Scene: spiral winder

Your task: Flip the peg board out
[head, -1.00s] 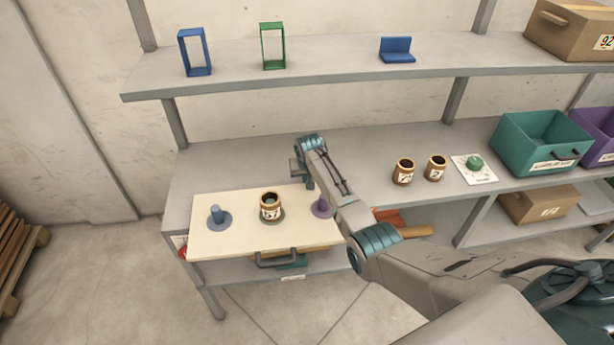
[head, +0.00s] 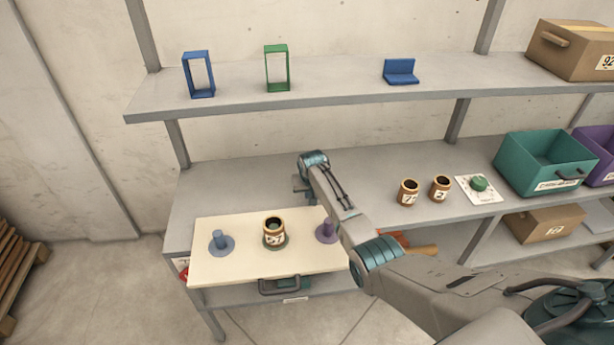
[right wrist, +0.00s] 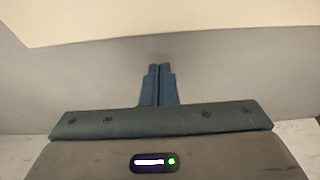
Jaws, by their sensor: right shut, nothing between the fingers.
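The cream peg board (head: 250,264) lies about flat at the left end of the middle shelf, its front reaching past the shelf edge. It bears a blue peg (head: 220,241) at left, a purple peg (head: 327,231) at right, and a labelled brown jar (head: 274,233) on a green base between them. My right gripper (right wrist: 160,68) is shut and empty. In the head view my right arm crosses the board's right side, its wrist near the back right corner. In the right wrist view the board (right wrist: 120,18) is ahead of the fingertips; contact is not clear. My left gripper is out of view.
Two brown jars (head: 409,193) (head: 440,188), a green knob on a white plate (head: 479,186) and a teal bin (head: 541,165) stand right on the same shelf. A dark handle (head: 281,288) shows below the board. Blue and green frames stand on the upper shelf.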

